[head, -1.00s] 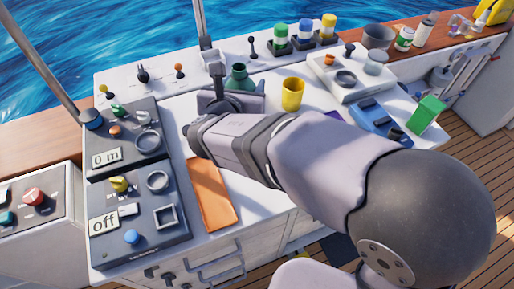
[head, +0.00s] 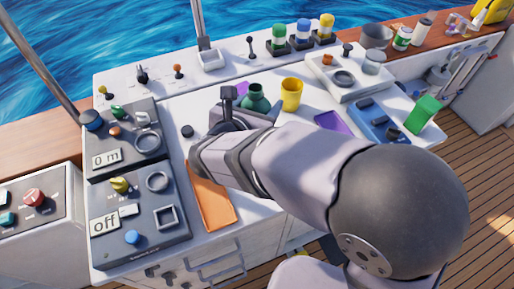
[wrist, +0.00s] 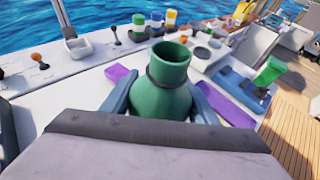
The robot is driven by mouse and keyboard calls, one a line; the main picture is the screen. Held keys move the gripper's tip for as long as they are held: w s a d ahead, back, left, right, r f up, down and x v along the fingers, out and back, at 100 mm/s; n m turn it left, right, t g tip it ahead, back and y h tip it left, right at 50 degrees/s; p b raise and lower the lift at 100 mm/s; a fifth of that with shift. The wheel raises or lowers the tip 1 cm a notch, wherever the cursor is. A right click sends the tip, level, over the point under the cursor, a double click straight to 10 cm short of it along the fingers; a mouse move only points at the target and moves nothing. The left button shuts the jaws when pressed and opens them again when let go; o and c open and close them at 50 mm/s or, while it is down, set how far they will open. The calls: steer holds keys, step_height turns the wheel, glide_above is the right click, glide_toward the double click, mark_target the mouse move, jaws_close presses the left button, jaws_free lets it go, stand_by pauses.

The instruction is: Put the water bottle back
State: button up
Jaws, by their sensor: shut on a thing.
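A dark green bottle (head: 257,97) with a narrow, open neck is held upright above the white console top. It also fills the middle of the wrist view (wrist: 158,95), mouth facing up. My gripper (wrist: 160,102) is shut on its body, with one finger on each side. In the head view my gripper (head: 246,102) is partly hidden by my own arm. The bottle's base is hidden, so I cannot tell whether it touches the surface.
A yellow cup (head: 291,94) stands just right of the bottle. Capped containers (head: 303,37) stand at the back. An orange tray (head: 212,200) lies in front, a purple pad (head: 333,122) to the right. Dark control panels (head: 135,220) are at left. A white square holder (head: 210,59) is behind.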

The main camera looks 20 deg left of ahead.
steer(key=shift+f+p, duration=0.3)
steer(key=shift+f, duration=4.55)
steer(key=shift+f, duration=0.2)
steer(key=o, duration=1.3)
steer(key=shift+r, duration=0.15)
steer(key=shift+s+r, duration=0.1)
steer(key=b+v, duration=0.1)
steer(key=v, duration=1)
steer(key=shift+s+r, duration=0.2)
steer(key=shift+s, duration=0.15)
steer(key=shift+r, duration=0.1)
